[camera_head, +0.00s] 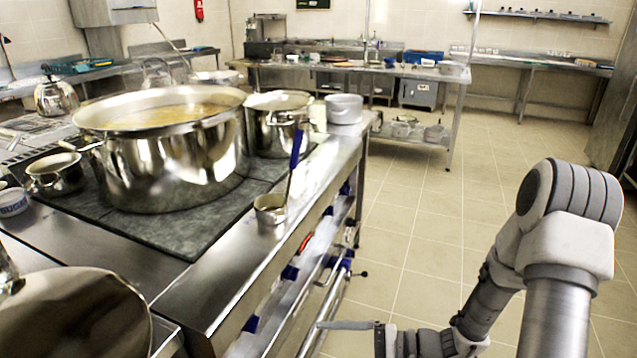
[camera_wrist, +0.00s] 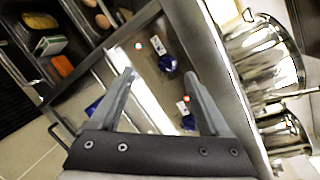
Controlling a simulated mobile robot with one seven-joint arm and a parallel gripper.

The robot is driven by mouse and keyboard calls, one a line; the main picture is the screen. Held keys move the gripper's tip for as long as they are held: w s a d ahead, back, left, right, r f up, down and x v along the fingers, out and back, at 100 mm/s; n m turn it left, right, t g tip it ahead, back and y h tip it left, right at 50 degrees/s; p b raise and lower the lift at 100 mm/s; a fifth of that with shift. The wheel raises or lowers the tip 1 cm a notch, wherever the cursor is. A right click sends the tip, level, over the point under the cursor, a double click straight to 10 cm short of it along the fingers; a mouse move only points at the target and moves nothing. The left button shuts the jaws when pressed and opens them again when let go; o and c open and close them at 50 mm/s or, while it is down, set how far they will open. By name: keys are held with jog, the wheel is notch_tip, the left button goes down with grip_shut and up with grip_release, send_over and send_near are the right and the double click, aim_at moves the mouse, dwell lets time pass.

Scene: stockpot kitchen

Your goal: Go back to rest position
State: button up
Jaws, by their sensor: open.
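My gripper (camera_wrist: 158,98) is open and empty in the wrist view, its two grey fingers spread apart. It faces the side of the steel counter, with the lower shelf or drawer beyond the fingers. In the head view my arm stands at the right, and my gripper (camera_head: 345,325) reaches left at the bottom, low beside the counter's side. Only one finger shows clearly there. It looks apart from the counter, though the exact gap is hard to tell.
A large stockpot (camera_head: 172,150) with yellowish liquid stands on the dark hob of the steel counter (camera_head: 230,262). A ladle with a blue handle (camera_head: 295,160) rests at the counter's edge. A rail (camera_head: 322,292) runs along the counter's side. Tiled floor (camera_head: 430,215) to the right is clear.

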jog(key=s+d+r+n+t+h, duration=0.1)
jog(key=s+d+r+n+h, duration=0.3)
jog(key=r, duration=0.3)
jog(key=s+d+r+n+t+h, duration=0.1)
jog(key=s+d+r+n+h, duration=0.25)
jog(key=r+h, duration=0.4)
jog(key=s+d+r+n+t+h, duration=0.1)
jog(key=s+d+r+n+h, duration=0.15)
jog(key=s+r+h, duration=0.35)
notch_tip(320, 180, up, 20)
jog(key=w+d+y+p, duration=0.1)
jog(key=p, duration=1.7)
jog(key=shift+w, duration=0.35)
jog(key=shift+d+f+y, duration=0.1)
jog(key=shift+y, duration=0.15)
